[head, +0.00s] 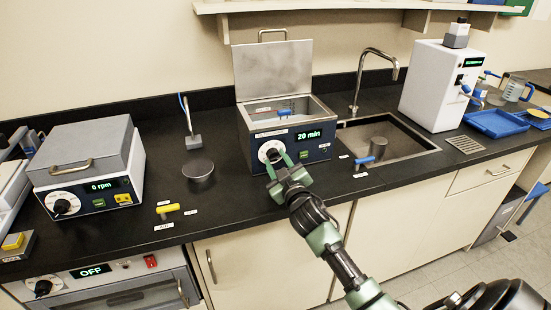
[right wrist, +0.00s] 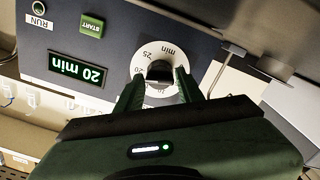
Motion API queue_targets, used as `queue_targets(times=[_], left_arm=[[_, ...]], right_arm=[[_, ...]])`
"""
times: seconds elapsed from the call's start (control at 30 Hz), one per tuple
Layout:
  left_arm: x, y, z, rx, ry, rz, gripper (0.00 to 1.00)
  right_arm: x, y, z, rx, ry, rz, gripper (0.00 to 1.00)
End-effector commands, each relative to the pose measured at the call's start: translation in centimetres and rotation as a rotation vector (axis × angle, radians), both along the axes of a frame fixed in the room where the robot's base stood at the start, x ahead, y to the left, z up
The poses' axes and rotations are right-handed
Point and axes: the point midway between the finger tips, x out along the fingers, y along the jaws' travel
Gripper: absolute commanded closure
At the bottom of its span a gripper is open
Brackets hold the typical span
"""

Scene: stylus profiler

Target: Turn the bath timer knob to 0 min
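The bath (head: 320,152) stands on the counter with its lid raised, and its display (head: 309,135) reads 20 min. The timer knob is dark and sits on a white dial (head: 271,151) on the bath's front face. In the right wrist view the knob (right wrist: 160,71) lies between the two green fingers of my right gripper (right wrist: 159,80). The fingers are at either side of it; whether both press on it is hard to tell. In the head view my right gripper (head: 279,168) reaches the dial from below and hides part of it. My left gripper is not in view.
A centrifuge-like box reading 0 rpm (head: 88,165) stands at left. A yellow-handled item (head: 168,209) and a dark round weight (head: 198,172) lie between. A sink (head: 395,150) is at right. A green START button (right wrist: 92,26) is beside the dial.

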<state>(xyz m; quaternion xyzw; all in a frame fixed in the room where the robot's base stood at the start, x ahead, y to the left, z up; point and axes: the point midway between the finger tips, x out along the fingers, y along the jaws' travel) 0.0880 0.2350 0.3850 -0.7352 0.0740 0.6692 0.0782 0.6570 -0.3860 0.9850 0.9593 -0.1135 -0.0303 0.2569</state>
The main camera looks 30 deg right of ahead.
Motion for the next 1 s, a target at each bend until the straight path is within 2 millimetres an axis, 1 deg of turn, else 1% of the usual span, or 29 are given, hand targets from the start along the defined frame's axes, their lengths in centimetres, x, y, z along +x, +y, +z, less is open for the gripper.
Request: queue_targets(times=[0.03, 0.07, 0.1, 0.2, 0.23, 0.27, 0.3, 0.37, 0.4, 0.6, 0.8, 1.0], left_arm=[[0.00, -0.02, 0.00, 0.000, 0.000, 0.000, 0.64], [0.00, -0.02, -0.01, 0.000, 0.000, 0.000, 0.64], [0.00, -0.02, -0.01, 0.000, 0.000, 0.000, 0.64], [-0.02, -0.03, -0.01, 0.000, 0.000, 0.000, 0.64], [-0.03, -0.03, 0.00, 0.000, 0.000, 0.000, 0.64], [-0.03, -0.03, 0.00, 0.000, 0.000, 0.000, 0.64], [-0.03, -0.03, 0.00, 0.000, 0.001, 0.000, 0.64], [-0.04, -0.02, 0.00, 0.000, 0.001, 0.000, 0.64], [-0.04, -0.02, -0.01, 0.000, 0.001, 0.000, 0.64], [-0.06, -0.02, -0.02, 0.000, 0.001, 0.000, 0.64], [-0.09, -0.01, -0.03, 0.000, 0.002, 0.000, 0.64], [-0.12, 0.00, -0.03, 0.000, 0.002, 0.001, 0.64]], right_arm=[[0.00, -0.02, -0.01, 0.000, 0.000, 0.000, 0.80], [-0.01, -0.01, -0.02, 0.000, 0.000, 0.000, 0.88], [-0.01, -0.01, -0.02, 0.000, 0.000, 0.000, 0.99], [-0.01, -0.02, -0.02, -0.017, 0.004, 0.000, 1.00], [-0.01, -0.06, 0.00, -0.072, 0.017, 0.000, 1.00], [-0.02, -0.11, 0.02, -0.169, 0.041, 0.001, 1.00], [-0.01, -0.10, 0.05, -0.328, 0.077, 0.002, 1.00], [-0.02, -0.12, 0.05, -0.553, 0.132, 0.000, 1.00], [-0.01, -0.11, 0.06, -0.697, 0.166, 0.002, 1.00], [0.00, -0.14, 0.09, -1.381, 0.329, 0.000, 1.00], [0.00, -0.16, 0.10, -1.962, 0.469, -0.003, 1.00], [0.01, -0.15, 0.08, -2.471, 0.593, -0.003, 1.00]])
